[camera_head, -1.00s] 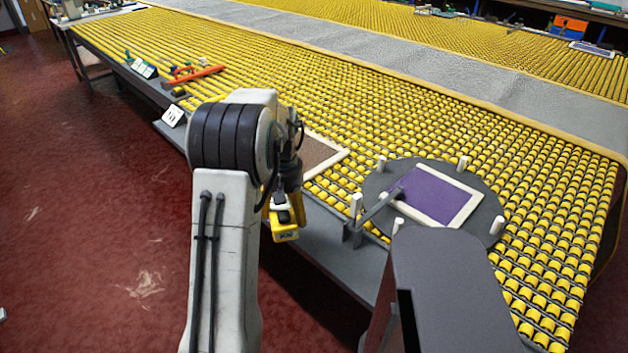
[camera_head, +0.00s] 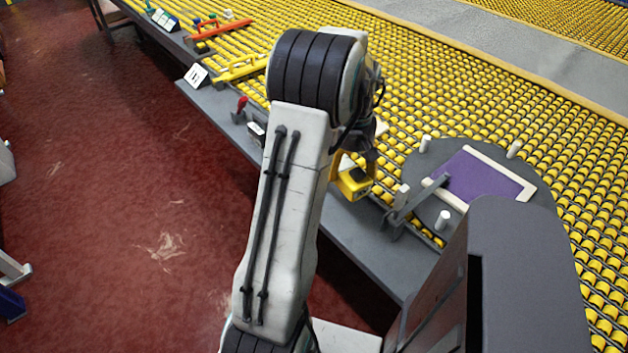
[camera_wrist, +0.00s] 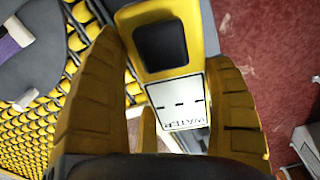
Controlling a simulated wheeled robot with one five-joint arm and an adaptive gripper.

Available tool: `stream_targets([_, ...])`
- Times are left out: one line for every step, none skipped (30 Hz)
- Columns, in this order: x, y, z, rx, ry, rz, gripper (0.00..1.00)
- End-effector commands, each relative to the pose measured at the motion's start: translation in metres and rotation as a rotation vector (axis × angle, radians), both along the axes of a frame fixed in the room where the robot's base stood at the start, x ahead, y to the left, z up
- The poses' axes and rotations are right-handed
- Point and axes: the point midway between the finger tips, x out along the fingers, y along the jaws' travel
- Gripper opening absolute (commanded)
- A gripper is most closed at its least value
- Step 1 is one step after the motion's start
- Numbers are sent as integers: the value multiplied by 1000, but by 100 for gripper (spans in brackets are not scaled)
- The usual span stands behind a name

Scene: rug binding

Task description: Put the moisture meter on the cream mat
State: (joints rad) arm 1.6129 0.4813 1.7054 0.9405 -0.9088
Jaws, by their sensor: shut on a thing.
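The moisture meter (camera_head: 354,184) is a small yellow block with a dark top, held in my gripper (camera_head: 356,170) over the grey ledge at the bench's near edge. In the wrist view the meter (camera_wrist: 180,73) shows a black window, and a white label reading "WATER" lies below it. My gripper (camera_wrist: 165,55) has its two yellow-brown fingers on either side of the meter, shut on it. I cannot make out a plain cream mat for sure; a small cream corner (camera_head: 380,127) shows behind my wrist, mostly hidden by my arm.
A grey round plate (camera_head: 425,160) with upright white pegs holds a purple piece with a cream border (camera_head: 480,178). A white sign (camera_head: 196,76), a red-handled tool (camera_head: 240,106) and a yellow bar (camera_head: 240,70) lie left of my arm. Yellow rollers cover the bench.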

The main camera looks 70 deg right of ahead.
Motion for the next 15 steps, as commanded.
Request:
stream_targets([0,1,0,-1,1,25,41])
stream_targets([0,1,0,-1,1,41,41])
stream_targets([0,2,0,-1,2,62,41])
stream_targets([0,2,0,-1,2,78,41])
stream_targets([0,3,0,-1,2,92,41])
stream_targets([0,3,-1,0,2,108,41])
stream_targets([0,3,-2,0,2,118,41])
stream_targets([0,3,-3,1,2,126,41])
stream_targets([0,3,-6,1,2,136,41])
stream_targets([0,3,-10,4,2,141,41])
stream_targets([0,3,-14,5,2,144,41])
stream_targets([0,4,-20,4,1,147,41])
stream_targets([0,4,-24,6,1,148,41])
stream_targets([0,4,-28,5,2,149,41])
stream_targets([0,3,-34,4,2,149,41])
